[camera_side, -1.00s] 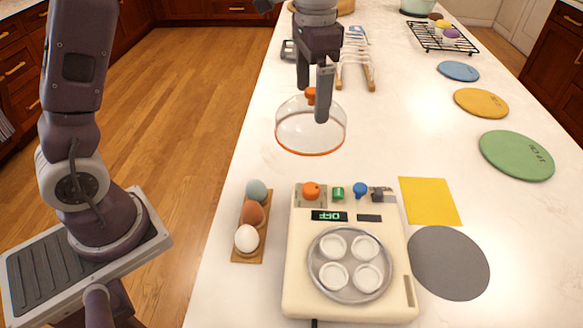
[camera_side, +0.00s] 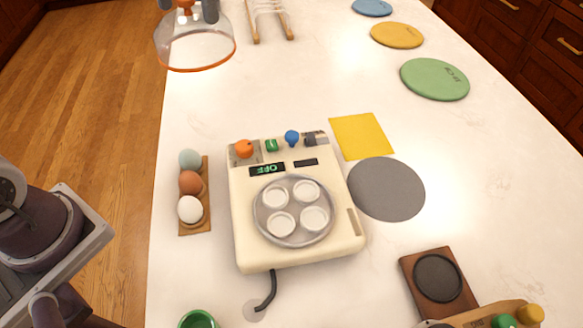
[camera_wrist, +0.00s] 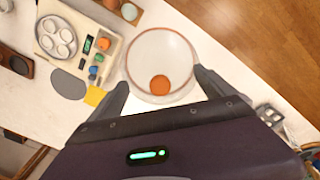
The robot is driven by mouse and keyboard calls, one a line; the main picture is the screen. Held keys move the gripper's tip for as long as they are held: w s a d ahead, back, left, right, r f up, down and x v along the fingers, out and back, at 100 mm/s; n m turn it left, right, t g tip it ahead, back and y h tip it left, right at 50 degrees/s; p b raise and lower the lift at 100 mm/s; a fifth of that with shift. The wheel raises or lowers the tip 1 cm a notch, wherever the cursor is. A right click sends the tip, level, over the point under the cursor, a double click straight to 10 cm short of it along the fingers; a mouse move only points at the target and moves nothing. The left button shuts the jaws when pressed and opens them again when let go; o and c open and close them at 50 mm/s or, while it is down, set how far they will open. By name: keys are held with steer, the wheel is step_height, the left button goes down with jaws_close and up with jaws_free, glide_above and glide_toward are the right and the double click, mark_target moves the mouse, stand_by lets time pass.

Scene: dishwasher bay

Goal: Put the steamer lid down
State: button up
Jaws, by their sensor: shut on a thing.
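The steamer lid (camera_side: 195,42) is a clear dome with an orange rim and an orange knob (camera_wrist: 160,85). In the side view it is at the upper left, beyond the steamer and near the counter's left edge. My gripper (camera_side: 185,4) is mostly cut off by the top of that view. In the wrist view my gripper's two dark fingers flank the knob, and the lid (camera_wrist: 158,48) hangs below them. I cannot tell how high its rim is above the counter. The cream steamer (camera_side: 240,215) is uncovered, with several white cups in its round tray; its display reads OFF.
An egg holder (camera_side: 195,228) with three eggs stands left of the steamer. A yellow square (camera_side: 361,136) and a grey disc (camera_side: 387,189) lie to its right. A wooden rack (camera_side: 270,15) is right of the lid. The counter between lid and steamer is clear.

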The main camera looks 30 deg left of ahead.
steer(key=shift+d+r, duration=0.2)
steer(key=shift+r, duration=0.4)
steer(key=shift+d+r, duration=0.15)
steer(key=shift+r, duration=0.4)
steer(key=s+d+m, duration=0.4)
steer(key=d+m, duration=0.1)
steer(key=d, duration=0.5)
steer(key=s+d+m, duration=0.4)
steer(key=d, duration=0.5)
steer(key=s+d+m, duration=0.4)
steer(key=d+m, duration=0.1)
steer(key=d, duration=0.5)
steer(key=shift+w+a+f, duration=0.15)
steer(key=shift+a+f, duration=0.05)
steer(key=shift+f, duration=1.1)
steer(key=shift+w+a+f, duration=0.1)
steer(key=shift+a+f, duration=0.05)
steer(key=shift+f, duration=1.15)
steer(key=shift+f, duration=0.1)
step_height(320, 180, down, 10)
steer(key=shift+r, duration=0.25)
steer(key=o, duration=1.6)
